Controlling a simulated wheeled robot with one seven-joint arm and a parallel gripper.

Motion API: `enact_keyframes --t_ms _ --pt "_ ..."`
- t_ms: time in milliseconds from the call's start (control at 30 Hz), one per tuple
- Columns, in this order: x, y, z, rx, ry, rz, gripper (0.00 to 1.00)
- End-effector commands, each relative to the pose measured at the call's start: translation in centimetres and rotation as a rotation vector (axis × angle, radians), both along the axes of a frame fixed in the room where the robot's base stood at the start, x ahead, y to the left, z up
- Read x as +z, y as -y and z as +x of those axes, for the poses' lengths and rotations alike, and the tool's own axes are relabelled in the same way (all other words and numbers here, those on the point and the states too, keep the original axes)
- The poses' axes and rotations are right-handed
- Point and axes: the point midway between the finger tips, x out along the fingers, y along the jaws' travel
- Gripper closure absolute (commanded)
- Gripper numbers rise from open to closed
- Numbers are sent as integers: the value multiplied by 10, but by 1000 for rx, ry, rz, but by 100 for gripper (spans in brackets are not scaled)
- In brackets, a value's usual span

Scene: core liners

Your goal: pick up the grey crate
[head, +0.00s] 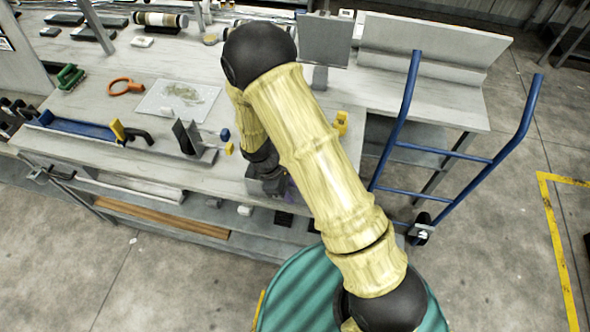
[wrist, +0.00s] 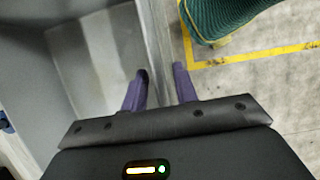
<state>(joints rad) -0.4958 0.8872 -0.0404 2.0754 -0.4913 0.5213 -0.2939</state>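In the wrist view, the two purple fingers of my gripper (wrist: 161,70) are apart, with a thin upright grey wall between them. This wall looks like the rim of the grey crate (wrist: 100,50), whose pale inside fills the left of that view. The left finger is on the inner side and the right finger on the floor side. I cannot tell whether either finger touches the wall. In the head view, my gripper (head: 272,183) is at the workbench's front edge, largely covered by my own arm, and I cannot make out the crate there.
The workbench (head: 80,140) holds an orange tape ring (head: 124,87), a blue tray (head: 75,125) and several small tools. A blue hand truck (head: 450,155) stands to the right of the bench. Open concrete floor with a yellow line (head: 556,230) lies at right.

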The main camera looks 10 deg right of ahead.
Motion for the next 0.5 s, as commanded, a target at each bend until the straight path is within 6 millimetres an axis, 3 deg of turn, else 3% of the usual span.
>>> enact_keyframes --t_ms 67,233,500 --pt "0 0 0 1 0 0 71" --pt "0 -1 0 2 0 0 100" --pt "0 -1 0 2 0 0 100"
